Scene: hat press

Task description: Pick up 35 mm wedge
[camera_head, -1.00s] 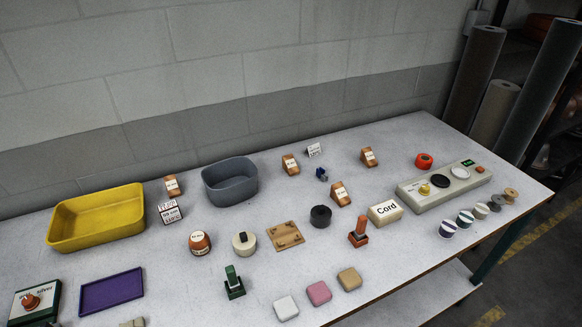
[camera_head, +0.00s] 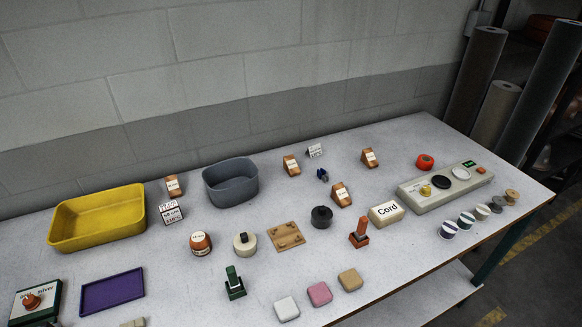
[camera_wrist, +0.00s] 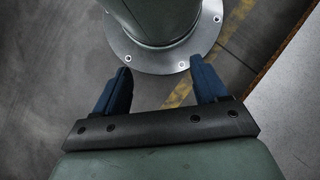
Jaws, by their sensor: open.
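Several small brown wooden wedges with white labels stand on the grey table. One wedge (camera_head: 174,187) is at the back left, behind the price tags. Another wedge (camera_head: 291,165) is at the back middle, one (camera_head: 341,194) is nearer the centre, and one (camera_head: 369,157) is further right. The label print is too small to tell which is 35 mm. My gripper (camera_wrist: 158,88) shows only in the wrist view. Its two blue fingers are apart and empty, over the floor and my round base plate, away from the wedges. The table edge shows at the right there.
A yellow tray (camera_head: 97,217) and a grey tub (camera_head: 231,182) stand at the back left. A black puck (camera_head: 321,217), a Cord block (camera_head: 386,213) and an orange-brown stamp (camera_head: 359,234) are near the central wedge. A long beige station (camera_head: 444,191) lies at the right.

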